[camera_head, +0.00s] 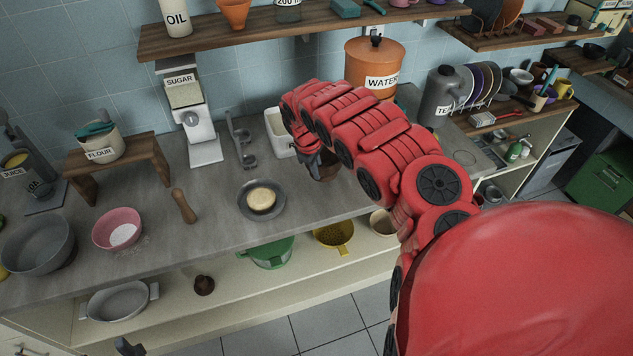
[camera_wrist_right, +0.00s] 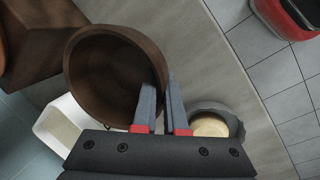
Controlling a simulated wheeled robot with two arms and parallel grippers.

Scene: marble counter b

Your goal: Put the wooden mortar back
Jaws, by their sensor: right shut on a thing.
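The wooden mortar (camera_wrist_right: 92,82) is a dark brown round bowl, seen from above with its hollow empty in the right wrist view. My right gripper (camera_wrist_right: 161,82) is shut on its wall, one finger inside and one outside the rim. In the head view the mortar (camera_head: 327,169) is mostly hidden by my right gripper (camera_head: 314,163), over the counter right of the grey plate. I cannot tell whether its base touches the counter.
The grey plate (camera_head: 280,208) holds a pale round. A white container (camera_head: 279,140) stands close behind the mortar, with the orange water pot (camera_head: 372,63) at the back. A wooden shelf (camera_head: 220,38) overhangs the counter. A wooden pestle (camera_head: 184,206) lies further left.

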